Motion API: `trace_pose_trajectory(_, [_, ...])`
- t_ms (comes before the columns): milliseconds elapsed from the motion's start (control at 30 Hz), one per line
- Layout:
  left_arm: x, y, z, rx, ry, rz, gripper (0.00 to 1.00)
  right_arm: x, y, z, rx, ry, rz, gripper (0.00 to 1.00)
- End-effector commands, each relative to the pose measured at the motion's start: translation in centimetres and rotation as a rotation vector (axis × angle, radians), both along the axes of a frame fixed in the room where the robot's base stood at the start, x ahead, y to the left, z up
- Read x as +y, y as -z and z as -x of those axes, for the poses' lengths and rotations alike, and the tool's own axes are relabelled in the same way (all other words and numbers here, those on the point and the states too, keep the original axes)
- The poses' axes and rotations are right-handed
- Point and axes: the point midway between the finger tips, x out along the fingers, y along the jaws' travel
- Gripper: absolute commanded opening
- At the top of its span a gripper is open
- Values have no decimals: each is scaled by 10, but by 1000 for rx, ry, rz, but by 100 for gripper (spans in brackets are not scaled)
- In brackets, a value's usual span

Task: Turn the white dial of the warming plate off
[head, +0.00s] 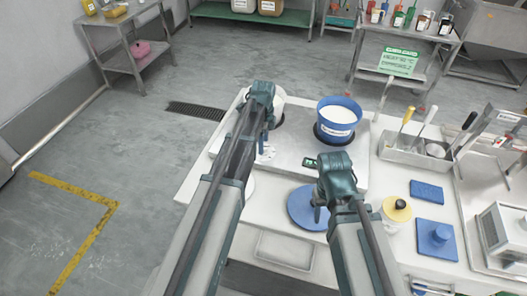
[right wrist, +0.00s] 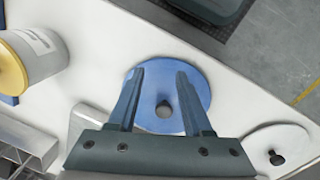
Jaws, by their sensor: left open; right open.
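The warming plate (head: 290,150) is a flat silver unit in the middle of the white table. A small white dial (head: 267,153) shows on its front side, left of a green-lit display (head: 310,162). My right gripper (head: 319,208) is open over a blue lid (head: 301,209). In the right wrist view its fingers (right wrist: 160,75) stand either side of the lid's dark knob (right wrist: 165,108), empty.
A blue pot (head: 337,112) of white contents stands on the plate's right burner. A white pot (head: 278,102) is partly hidden behind my left gripper. A white lid (right wrist: 277,148), a yellow-topped jar (head: 396,209) and a tool tray (head: 415,158) are nearby.

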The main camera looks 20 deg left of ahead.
Motion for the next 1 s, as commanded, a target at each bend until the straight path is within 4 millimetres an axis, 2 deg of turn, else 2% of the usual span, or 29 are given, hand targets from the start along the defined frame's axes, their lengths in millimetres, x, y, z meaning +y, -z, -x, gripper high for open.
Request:
trace_pose_trajectory(33, [0,10,0,0,0,0,70,0,10,0,0,0,0,50])
trace_pose_trajectory(100, [0,13,0,0,0,0,70,0,13,0,0,0,0,50])
trace_pose_trajectory(433, [0,13,0,0,0,0,70,0,13,0,0,0,0,50])
trace_pose_trajectory(800, [0,13,0,0,0,0,3,0,13,0,0,0,0,50])
trace_pose_trajectory(833, [0,13,0,0,0,0,0,0,13,0,0,0,0,50])
trace_pose_trajectory(1000, [0,13,0,0,-2,0,0,0,13,0,0,0,0,50])
